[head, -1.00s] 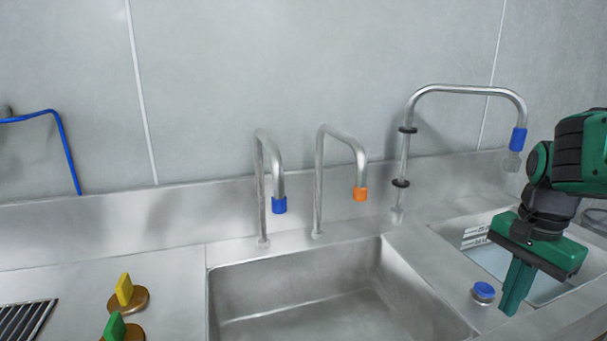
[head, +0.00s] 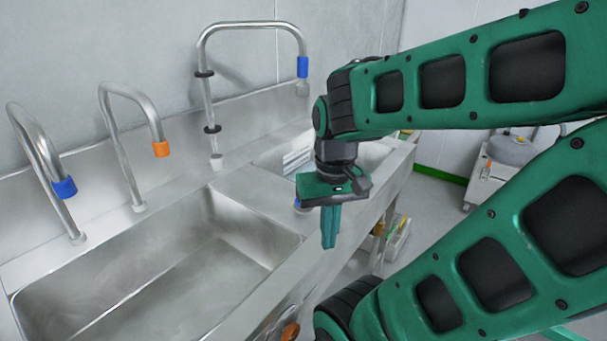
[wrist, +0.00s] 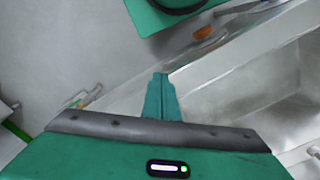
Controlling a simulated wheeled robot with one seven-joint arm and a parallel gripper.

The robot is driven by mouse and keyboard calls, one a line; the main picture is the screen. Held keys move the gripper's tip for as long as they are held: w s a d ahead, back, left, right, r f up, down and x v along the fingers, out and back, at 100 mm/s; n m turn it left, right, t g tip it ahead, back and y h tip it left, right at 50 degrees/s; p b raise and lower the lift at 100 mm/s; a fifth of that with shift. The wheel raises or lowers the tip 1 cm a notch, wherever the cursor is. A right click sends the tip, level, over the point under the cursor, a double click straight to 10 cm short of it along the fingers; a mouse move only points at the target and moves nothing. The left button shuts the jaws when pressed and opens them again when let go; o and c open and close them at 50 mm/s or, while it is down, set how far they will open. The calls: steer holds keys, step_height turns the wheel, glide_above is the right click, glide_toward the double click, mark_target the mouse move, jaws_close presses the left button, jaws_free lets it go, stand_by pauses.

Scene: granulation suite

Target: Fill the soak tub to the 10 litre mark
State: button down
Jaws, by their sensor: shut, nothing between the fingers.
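My gripper (head: 330,240) points down with its fingers together and empty, in front of the counter's front edge. Its fingers also show in the wrist view (wrist: 161,90). A tall tap (head: 250,27) with a blue collar and black rings reaches over the right-hand basin (head: 268,160). A pale striped panel (head: 297,160) shows in that basin; my arm hides the rest, and I cannot tell whether it is the soak tub or see any litre mark or water level. A blue-topped button (head: 298,204) is mostly hidden behind my gripper.
The large left basin (head: 150,300) looks empty. Behind it stand a blue-collared tap (head: 40,150) and an orange-collared tap (head: 130,95). An orange-brown knob (head: 290,331) sits on the counter front. A grey-white cart (head: 490,185) stands at the right beyond open floor.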

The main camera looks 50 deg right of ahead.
steer(key=w+d+r+m, duration=0.5)
steer(key=w+m, duration=0.4)
steer(key=m, duration=0.5)
steer(key=w+d+r+m, duration=0.6)
steer(key=w+m, duration=0.3)
steer(key=m, duration=0.5)
steer(key=shift+d, duration=0.85)
step_height(320, 180, down, 14)
steer(key=shift+f, duration=0.1)
